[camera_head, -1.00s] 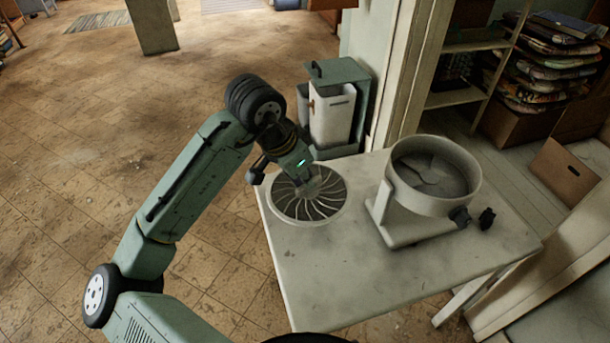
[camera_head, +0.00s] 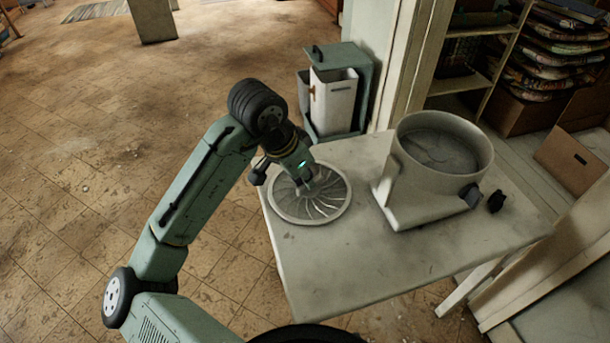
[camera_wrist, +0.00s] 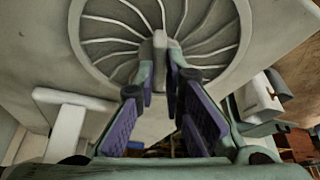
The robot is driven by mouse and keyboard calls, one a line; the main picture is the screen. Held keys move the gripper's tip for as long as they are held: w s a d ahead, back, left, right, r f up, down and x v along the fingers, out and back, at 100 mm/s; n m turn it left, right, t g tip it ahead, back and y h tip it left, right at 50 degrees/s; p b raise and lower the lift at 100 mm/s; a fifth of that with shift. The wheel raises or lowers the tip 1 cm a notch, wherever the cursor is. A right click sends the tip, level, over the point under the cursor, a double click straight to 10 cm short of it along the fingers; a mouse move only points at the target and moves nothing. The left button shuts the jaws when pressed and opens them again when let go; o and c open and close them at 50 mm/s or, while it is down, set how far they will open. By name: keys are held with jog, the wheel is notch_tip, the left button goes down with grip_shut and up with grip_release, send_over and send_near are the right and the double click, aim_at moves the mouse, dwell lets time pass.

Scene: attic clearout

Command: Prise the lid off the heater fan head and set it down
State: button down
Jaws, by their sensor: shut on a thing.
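The lid (camera_head: 327,207) is a round, pale grille with curved vanes at the left end of the table, apart from the heater fan head. It also shows in the wrist view (camera_wrist: 113,33), with a small knob at its centre. My gripper (camera_head: 308,184) is over the lid; in the wrist view my gripper (camera_wrist: 168,67) has its fingers shut on the central knob. The lid looks flat at table level; whether it touches the table I cannot tell. The heater fan head (camera_head: 432,165) is a cream round housing, open at the top, standing on the right half of the table.
The table (camera_head: 345,270) has bare room at the front and middle. A small black knob (camera_head: 496,201) lies right of the fan head. A green bin unit with a white container (camera_head: 333,103) stands behind the table. A door frame and shelves stand behind right.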

jog(key=c, duration=1.6)
grip_release()
jog(key=v, duration=1.2)
